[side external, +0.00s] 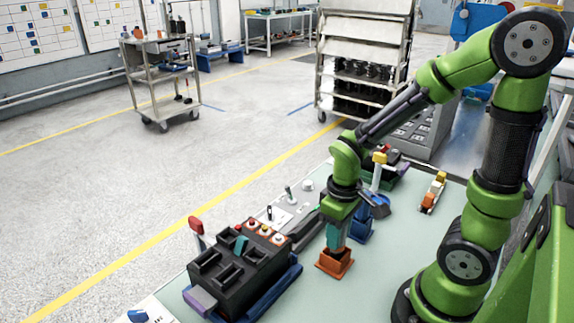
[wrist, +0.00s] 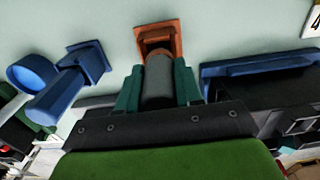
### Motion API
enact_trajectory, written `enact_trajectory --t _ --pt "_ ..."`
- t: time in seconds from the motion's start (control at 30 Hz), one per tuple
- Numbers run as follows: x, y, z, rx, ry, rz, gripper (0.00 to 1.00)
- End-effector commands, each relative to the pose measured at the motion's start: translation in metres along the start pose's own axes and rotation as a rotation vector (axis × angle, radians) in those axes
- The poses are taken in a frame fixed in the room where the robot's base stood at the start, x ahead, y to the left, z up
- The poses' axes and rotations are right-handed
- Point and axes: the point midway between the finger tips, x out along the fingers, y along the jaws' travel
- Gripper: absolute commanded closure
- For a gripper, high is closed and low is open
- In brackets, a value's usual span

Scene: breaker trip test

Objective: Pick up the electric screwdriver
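A dark grey cylinder (wrist: 158,80), which looks like the body of the electric screwdriver, stands upright over the orange holder (wrist: 158,36) in the wrist view. My gripper (wrist: 159,72) has a teal finger on each side of it, with no gap seen, so it looks shut on the cylinder. In the side external view my gripper (side external: 337,236) points down right above the orange holder (side external: 335,262). There the cylinder is hidden by the fingers. Its lower end is hidden in the holder, and I cannot see whether it is lifted.
A blue stand (side external: 359,229) is close behind the holder; it also shows at left in the wrist view (wrist: 92,62). A black breaker fixture (side external: 238,268) on a blue base stands to the left. A small yellow and orange item (side external: 433,192) lies on the pale table at right.

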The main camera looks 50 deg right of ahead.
Motion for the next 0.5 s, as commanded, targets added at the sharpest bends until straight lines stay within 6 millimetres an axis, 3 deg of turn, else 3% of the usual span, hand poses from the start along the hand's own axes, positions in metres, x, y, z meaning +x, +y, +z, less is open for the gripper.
enact_trajectory --t 0.03,0.2,0.5 --pt "-0.0002 0.0 -0.0001 0.0 0.0 0.0 0.73" --pt "-0.0006 0.0 -0.0006 0.0 0.002 0.0 0.95" --pt "-0.0081 0.0002 -0.0016 -0.001 0.006 0.001 0.95"
